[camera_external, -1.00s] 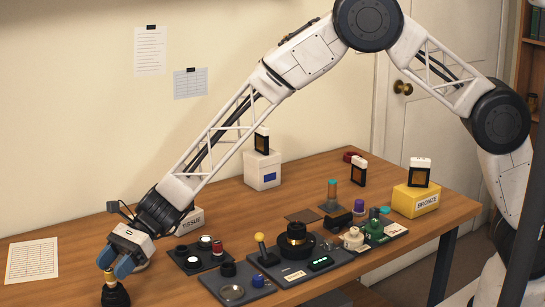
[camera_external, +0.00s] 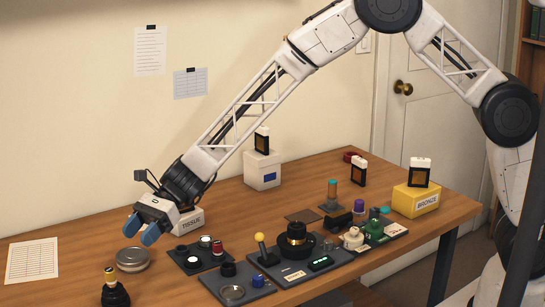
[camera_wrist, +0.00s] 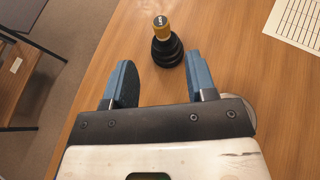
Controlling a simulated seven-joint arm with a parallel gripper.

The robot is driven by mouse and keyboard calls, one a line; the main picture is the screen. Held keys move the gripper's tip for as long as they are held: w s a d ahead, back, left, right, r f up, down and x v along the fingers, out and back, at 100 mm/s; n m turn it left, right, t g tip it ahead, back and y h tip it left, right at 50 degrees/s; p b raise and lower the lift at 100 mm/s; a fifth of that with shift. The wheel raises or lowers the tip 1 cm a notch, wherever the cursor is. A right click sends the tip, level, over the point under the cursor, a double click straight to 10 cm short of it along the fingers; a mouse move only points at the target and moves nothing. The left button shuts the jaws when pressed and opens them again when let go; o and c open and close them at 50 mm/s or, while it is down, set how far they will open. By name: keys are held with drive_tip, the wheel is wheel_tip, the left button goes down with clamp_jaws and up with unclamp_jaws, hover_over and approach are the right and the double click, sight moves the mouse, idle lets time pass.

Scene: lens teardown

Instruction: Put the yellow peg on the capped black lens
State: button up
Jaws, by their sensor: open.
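The black lens (camera_external: 115,296) stands at the front left of the table, and the yellow peg (camera_external: 110,276) stands upright on top of it. In the wrist view the yellow peg (camera_wrist: 161,28) shows a dark end with a light mark, and the black lens (camera_wrist: 167,50) is beneath it. My gripper (camera_external: 142,231) is open and empty, up and to the right of the lens, clear of it. In the wrist view my gripper's blue fingers (camera_wrist: 160,82) are spread wide, with the lens beyond them.
A round silver tin (camera_external: 132,260) sits below my gripper. A dark tray (camera_external: 200,257) with small parts and a joystick panel (camera_external: 268,258) stand to the right. A printed sheet (camera_external: 32,260) lies at left. The table between sheet and tin is clear.

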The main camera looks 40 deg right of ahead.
drive_tip(key=shift+v, duration=1.1)
drive_tip(key=shift+r, duration=0.1)
drive_tip(key=s+d+r+n+t+h, duration=0.15)
drive_tip(key=d+r, duration=0.35)
drive_tip(key=d, duration=0.8)
drive_tip(key=d+r+n+t+h, duration=0.1)
drive_tip(key=d+r+n+h, duration=0.15)
drive_tip(key=d+r, duration=0.65)
drive_tip(key=s+d+r+n+t+h, duration=0.1)
drive_tip(key=d+r+n, duration=0.15)
drive_tip(key=d, duration=1.35)
drive_tip(key=s+d+n+t+h, duration=0.1)
drive_tip(key=s+d+n+h, duration=0.1)
drive_tip(key=s+d, duration=0.5)
drive_tip(key=s+d+r+n+t+h, duration=0.1)
drive_tip(key=s+d+n+h, duration=0.1)
drive_tip(key=s+d, duration=0.6)
drive_tip(key=s+d+n+t+h, duration=0.2)
drive_tip(key=s+d, duration=0.5)
drive_tip(key=d, duration=1.1)
drive_tip(key=shift+s+d+r+n+h, duration=0.2)
drive_tip(key=shift+d+r+n+h, duration=0.2)
drive_tip(key=shift+h, duration=0.5)
